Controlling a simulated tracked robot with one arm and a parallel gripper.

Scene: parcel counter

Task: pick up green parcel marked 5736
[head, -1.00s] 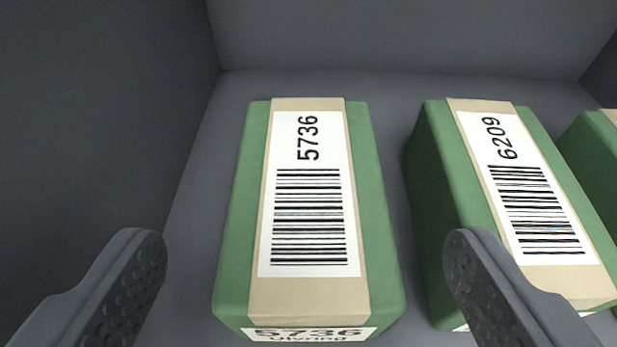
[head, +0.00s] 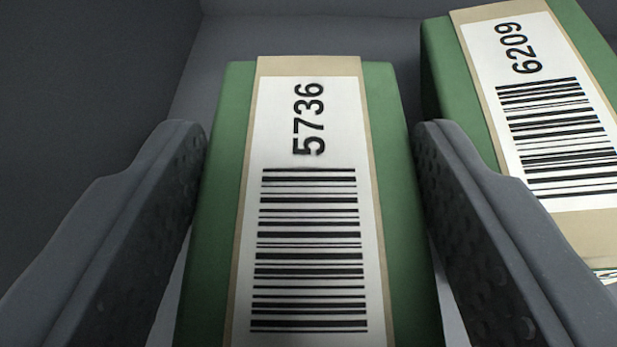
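The green parcel marked 5736 (head: 393,190) stands in the middle of the head view, with a tan band and a white barcode label on top. My gripper (head: 308,150) is around it, one finger on its left and one on its right. The fingers are close to the parcel's sides. A narrow gap shows at the lower left and lower right, and I cannot tell whether either finger touches. The parcel's near end is out of the frame.
A green parcel marked 6209 (head: 440,70) stands to the right, close to my right finger. A dark grey wall (head: 80,80) rises on the left. Grey floor (head: 385,35) is bare behind the 5736 parcel.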

